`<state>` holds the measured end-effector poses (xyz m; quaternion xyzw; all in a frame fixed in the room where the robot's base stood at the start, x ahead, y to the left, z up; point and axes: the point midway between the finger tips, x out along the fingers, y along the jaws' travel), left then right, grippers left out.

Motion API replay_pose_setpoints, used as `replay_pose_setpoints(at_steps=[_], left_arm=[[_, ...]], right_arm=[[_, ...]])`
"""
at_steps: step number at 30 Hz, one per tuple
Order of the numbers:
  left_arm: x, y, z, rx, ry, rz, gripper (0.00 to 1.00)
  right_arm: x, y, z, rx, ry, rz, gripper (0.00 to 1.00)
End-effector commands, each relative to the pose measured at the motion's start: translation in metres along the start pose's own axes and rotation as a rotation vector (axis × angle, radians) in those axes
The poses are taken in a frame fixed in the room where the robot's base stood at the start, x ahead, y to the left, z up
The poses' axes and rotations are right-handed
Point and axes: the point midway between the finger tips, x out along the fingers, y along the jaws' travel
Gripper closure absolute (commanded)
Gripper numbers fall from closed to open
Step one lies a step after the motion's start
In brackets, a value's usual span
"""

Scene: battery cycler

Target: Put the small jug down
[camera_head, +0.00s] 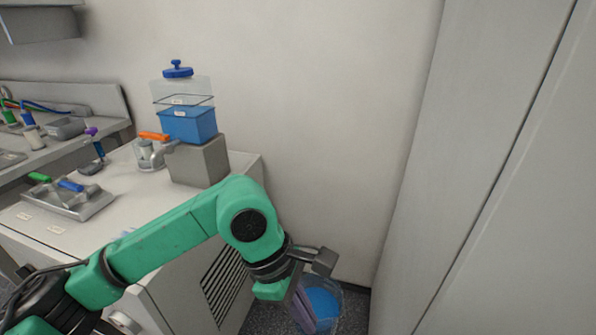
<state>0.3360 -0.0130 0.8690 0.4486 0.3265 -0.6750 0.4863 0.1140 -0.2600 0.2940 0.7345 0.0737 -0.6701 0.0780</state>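My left arm reaches in from the left, and its gripper (318,262) hangs beyond the right end of the white counter. Its fingers are small and partly hidden, so I cannot tell whether they are open or shut, or on what. Just below and beside it is a clear round container (328,303) with blue inside, low near the floor; I cannot tell whether the gripper touches it. A small clear vessel with an orange handle (150,152) stands on the counter, left of the grey block. I cannot tell which is the small jug. My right gripper is out of view.
A blue-filled tank (189,124) stands on a grey block (200,160) on the counter (135,205). A metal tray (68,198) with green and blue handles lies at front left. A shelf (50,150) is behind. A tall pale cabinet (500,180) bounds the right.

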Motion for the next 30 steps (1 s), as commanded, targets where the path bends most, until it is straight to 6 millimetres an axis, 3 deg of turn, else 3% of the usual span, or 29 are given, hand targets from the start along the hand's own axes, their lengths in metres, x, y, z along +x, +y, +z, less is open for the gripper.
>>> replay_pose_setpoints(at_steps=[6,12,21,30], left_arm=[[0.031,0.013,-0.054,0.437,-0.001,-0.188,1.0],[0.053,0.012,-0.092,0.763,0.001,-0.319,1.0],[0.075,0.002,-0.13,1.086,0.003,-0.45,1.0],[0.087,-0.008,-0.152,1.276,0.003,-0.527,1.0]], right_arm=[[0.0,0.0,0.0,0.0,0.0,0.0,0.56],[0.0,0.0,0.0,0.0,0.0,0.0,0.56],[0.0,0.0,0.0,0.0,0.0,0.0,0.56],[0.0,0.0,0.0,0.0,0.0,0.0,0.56]])
